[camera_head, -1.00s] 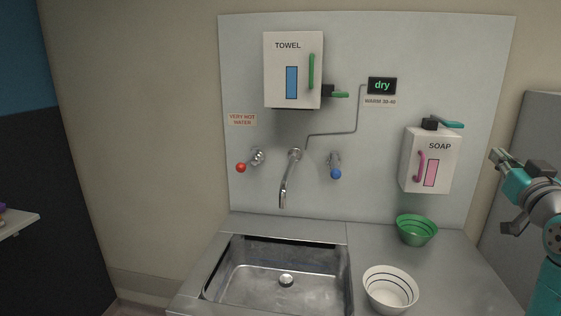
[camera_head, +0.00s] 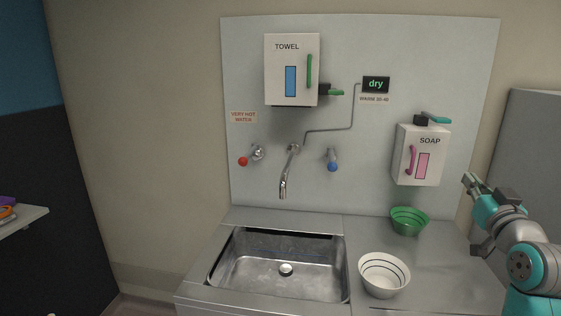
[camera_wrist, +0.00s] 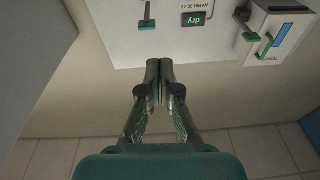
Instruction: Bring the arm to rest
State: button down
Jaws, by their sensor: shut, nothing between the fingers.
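My gripper (camera_head: 470,182) is at the right of the head view, to the right of the green bowl and below the soap dispenser's right side. In the wrist view my gripper (camera_wrist: 160,68) shows its two fingers together, with nothing between them. My arm comes up from the lower right corner and touches nothing that I can see.
A white bowl (camera_head: 384,276) and a green bowl (camera_head: 409,222) stand on the steel counter (camera_head: 335,305), right of the empty sink (camera_head: 262,290). The soap dispenser (camera_head: 418,168), towel dispenser (camera_head: 285,90) and faucet (camera_head: 287,175) are on the wall panel. A grey cabinet (camera_head: 525,170) stands behind my arm.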

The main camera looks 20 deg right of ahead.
jog(key=w+a+f+y, duration=0.1)
jog(key=a+f, duration=0.5)
jog(key=f, duration=0.3)
jog(key=w+a+f+y, duration=0.1)
jog(key=a+f, duration=0.5)
jog(key=f, duration=0.4)
jog(key=s+a+f+n+y, duration=0.1)
jog(key=s+a+f, duration=0.2)
jog(key=a+f, duration=0.3)
jog(key=s+a+f+y, duration=0.1)
jog(key=s+a+f, duration=0.3)
jog(key=a+f, duration=0.25)
jog(key=s+a+f+n+g+y, duration=0.1)
jog(key=s+a+f+n+y, duration=0.1)
jog(key=s+a+f, duration=0.7)
jog(key=s+a+r+n+y, duration=0.1)
jog(key=s+a, duration=0.3)
jog(key=s, duration=0.5)
jog(key=s+a+r+n+g+y, duration=0.1)
jog(key=s+a, duration=0.3)
jog(key=s, duration=0.6)
jog(key=shift+n+y, duration=0.8)
jog(key=shift+y, duration=0.1)
